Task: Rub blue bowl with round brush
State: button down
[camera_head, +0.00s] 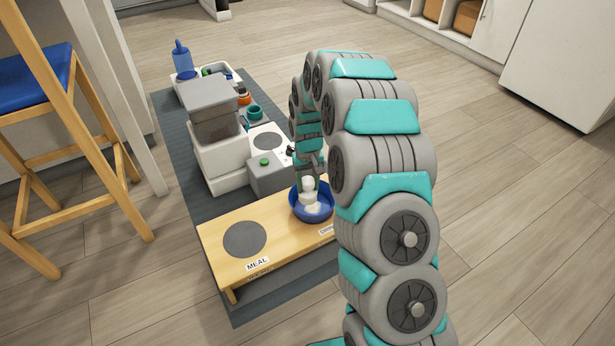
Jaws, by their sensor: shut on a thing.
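A blue bowl (299,208) sits on the right part of a low wooden stand, on the side away from the MEAL label. A white round-headed thing, which looks like the round brush (308,186), stands down inside the bowl, with a white part at the bowl's bottom. My gripper (309,170) is just above the bowl, pointing down, and is shut on the brush. The fingers are small and partly hidden by my arm. I cannot tell exactly how the brush touches the bowl's inside.
The wooden stand (215,232) has an empty grey disc (244,239) at its left. Behind it are a grey-and-white feeder (215,130), a grey box with a green knob (266,174) and a teal cup (254,112). A blue bottle (182,60) stands in a tray farther back. A stool (40,85) is at left.

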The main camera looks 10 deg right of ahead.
jog(key=shift+r, duration=1.15)
